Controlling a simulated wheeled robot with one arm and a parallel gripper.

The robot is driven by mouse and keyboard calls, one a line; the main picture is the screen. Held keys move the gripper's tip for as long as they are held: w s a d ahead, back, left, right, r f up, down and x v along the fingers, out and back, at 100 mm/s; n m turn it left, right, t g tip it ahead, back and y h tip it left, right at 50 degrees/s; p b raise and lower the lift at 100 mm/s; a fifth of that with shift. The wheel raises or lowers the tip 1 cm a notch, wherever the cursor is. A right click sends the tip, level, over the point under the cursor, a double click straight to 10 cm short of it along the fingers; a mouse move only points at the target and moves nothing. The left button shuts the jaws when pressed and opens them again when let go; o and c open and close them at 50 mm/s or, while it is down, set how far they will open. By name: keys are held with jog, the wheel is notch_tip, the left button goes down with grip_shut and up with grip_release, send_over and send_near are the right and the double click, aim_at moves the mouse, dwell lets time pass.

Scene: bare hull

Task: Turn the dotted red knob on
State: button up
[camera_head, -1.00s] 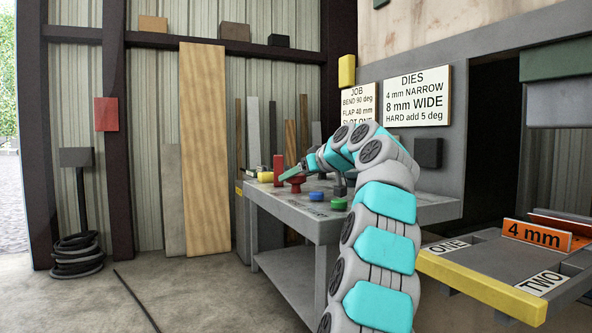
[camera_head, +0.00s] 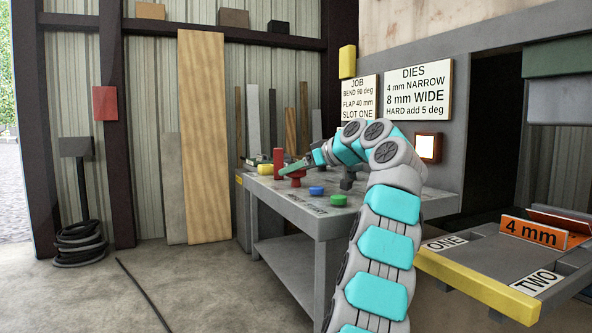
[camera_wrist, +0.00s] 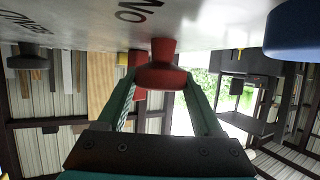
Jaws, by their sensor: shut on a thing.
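The red knob (camera_head: 296,179) stands on top of the grey bench (camera_head: 405,207). My gripper (camera_head: 297,167) is at the knob in the head view, with the arm reaching over the bench from the right. In the wrist view, which is upside down, the red knob (camera_wrist: 160,72) sits between my two green fingers (camera_wrist: 160,85), and they are shut on it. No dots on the knob can be made out. Dark lettering (camera_wrist: 137,12) is on the bench top beside it. A small panel (camera_head: 428,147) on the wall behind the bench glows white.
A blue knob (camera_head: 316,190) and a green knob (camera_head: 339,200) stand close to the red one. A yellow-edged tray (camera_head: 470,286) is at right. Floor at left is mostly clear.

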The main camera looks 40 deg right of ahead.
jog(key=o, duration=1.4)
jog(key=shift+c, duration=0.2)
jog(key=shift+v, duration=3.9)
